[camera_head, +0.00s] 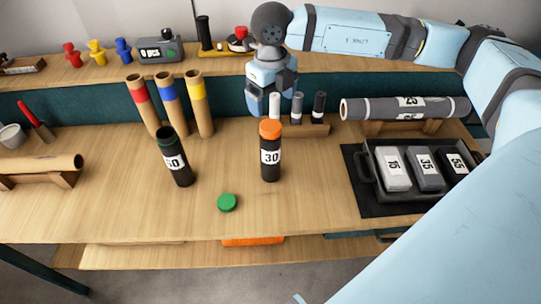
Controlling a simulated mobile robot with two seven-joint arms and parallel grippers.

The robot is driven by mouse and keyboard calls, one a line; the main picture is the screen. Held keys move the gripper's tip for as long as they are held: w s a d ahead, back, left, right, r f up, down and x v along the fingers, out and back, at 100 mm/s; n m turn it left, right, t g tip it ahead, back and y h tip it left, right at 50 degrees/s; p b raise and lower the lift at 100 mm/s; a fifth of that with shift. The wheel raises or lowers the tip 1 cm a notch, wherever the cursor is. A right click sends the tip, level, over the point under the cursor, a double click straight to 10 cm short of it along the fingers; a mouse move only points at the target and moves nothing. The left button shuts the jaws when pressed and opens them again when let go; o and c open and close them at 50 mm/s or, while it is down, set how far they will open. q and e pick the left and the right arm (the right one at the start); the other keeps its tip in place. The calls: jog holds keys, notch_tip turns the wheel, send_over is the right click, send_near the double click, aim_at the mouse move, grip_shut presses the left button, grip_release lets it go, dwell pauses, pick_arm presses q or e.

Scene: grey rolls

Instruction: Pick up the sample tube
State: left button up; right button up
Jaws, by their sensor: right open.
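A small wooden rack (305,130) stands on the work table and holds small upright tubes: one white (274,106), one grey (297,107) and one black (319,105). I cannot tell which tube is the sample tube. My right gripper (270,103) points down at the rack's left end. It is open, with its fingers about the white tube's top; contact cannot be told. A black canister marked 30 with an orange cap (270,129) stands in front. An uncapped black canister marked 50 (175,162) tilts to the left. My left gripper is not in view.
A green cap (227,202) lies near the front. Several brown rolls with coloured bands (170,105) stand left of the gripper. A grey roll (400,108) lies on a stand at right, behind a black tray (365,165) of weights.

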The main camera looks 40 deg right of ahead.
aim_at(271, 126)
notch_tip(271, 126, down, 4)
jog(key=shift+s+a+f+p, duration=0.1)
jog(key=shift+a+f+p, duration=0.1)
jog(key=shift+f, duration=1.2)
jog(key=shift+a+f+p, duration=0.1)
jog(key=shift+f+p, duration=0.1)
jog(key=shift+f, duration=1.2)
jog(key=c, duration=1.3)
